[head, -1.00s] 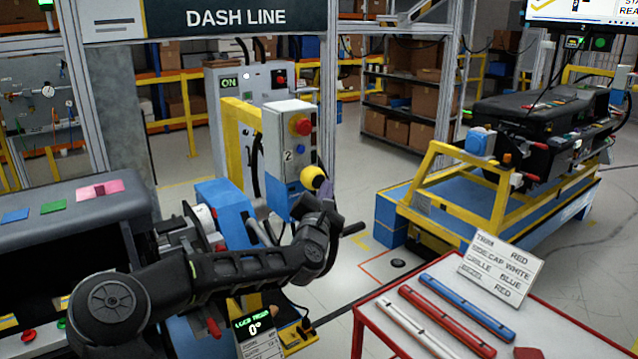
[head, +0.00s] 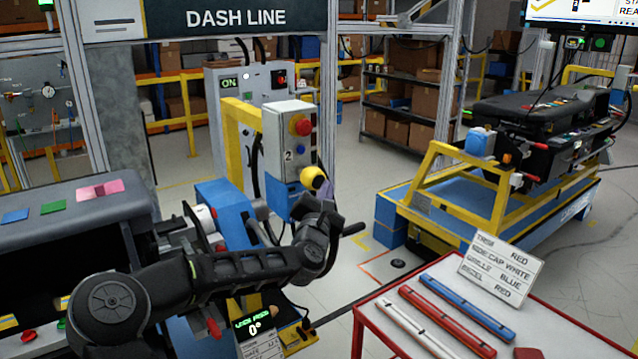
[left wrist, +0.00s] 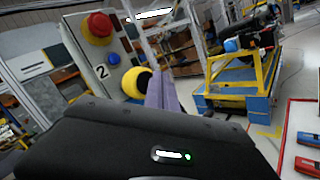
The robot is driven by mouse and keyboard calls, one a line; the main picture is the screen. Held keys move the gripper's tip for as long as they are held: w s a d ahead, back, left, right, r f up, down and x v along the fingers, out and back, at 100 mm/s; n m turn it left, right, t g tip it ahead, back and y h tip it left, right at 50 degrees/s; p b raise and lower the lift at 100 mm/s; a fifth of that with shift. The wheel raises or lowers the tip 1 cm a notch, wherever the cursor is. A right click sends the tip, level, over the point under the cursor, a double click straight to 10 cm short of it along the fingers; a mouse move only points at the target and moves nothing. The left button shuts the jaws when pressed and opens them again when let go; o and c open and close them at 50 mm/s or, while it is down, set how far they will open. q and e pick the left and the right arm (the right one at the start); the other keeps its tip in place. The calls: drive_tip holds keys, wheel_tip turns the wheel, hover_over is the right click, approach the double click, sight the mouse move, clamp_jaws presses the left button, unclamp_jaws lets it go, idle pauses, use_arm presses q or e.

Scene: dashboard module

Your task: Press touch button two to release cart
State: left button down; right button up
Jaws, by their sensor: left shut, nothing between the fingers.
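A grey control box marked 2 (head: 288,135) stands on a yellow post. It has a red mushroom button (head: 301,125), a small blue button (head: 300,147) and, at its lower right, a rounded yellow touch button (head: 313,177). My left gripper (head: 326,188) is shut and empty, with its fingers at the right side of the yellow button. In the left wrist view the purple-grey fingers (left wrist: 163,92) point up just right of the yellow button (left wrist: 137,83), whose face is dark; I cannot tell whether they touch. The blue-and-yellow cart (head: 450,218) stands to the right. My right gripper is out of view.
A red-edged table (head: 560,345) at the lower right holds blue, red and white bars and a text card (head: 500,269). A dark dashboard module (head: 540,110) rests on the cart. Open floor lies between the control box and the cart.

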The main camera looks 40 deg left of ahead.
use_arm(q)
drive_tip(key=shift+a, duration=0.1)
idle(0.7)
drive_tip(key=shift+w+a, duration=0.1)
drive_tip(key=shift+a, duration=0.25)
drive_tip(key=shift+w+a+b, duration=0.1)
drive_tip(key=shift+a+b, duration=0.2)
drive_tip(key=shift+a, duration=0.1)
idle(0.7)
idle(0.3)
drive_tip(key=shift+s+d, duration=0.25)
drive_tip(key=shift+d, duration=0.6)
drive_tip(key=shift+s+d, duration=0.25)
drive_tip(key=shift+d, duration=0.55)
drive_tip(key=shift+s+d, duration=0.2)
drive_tip(key=shift+d, duration=0.6)
drive_tip(key=shift+s+d, duration=0.25)
drive_tip(key=shift+d, duration=0.55)
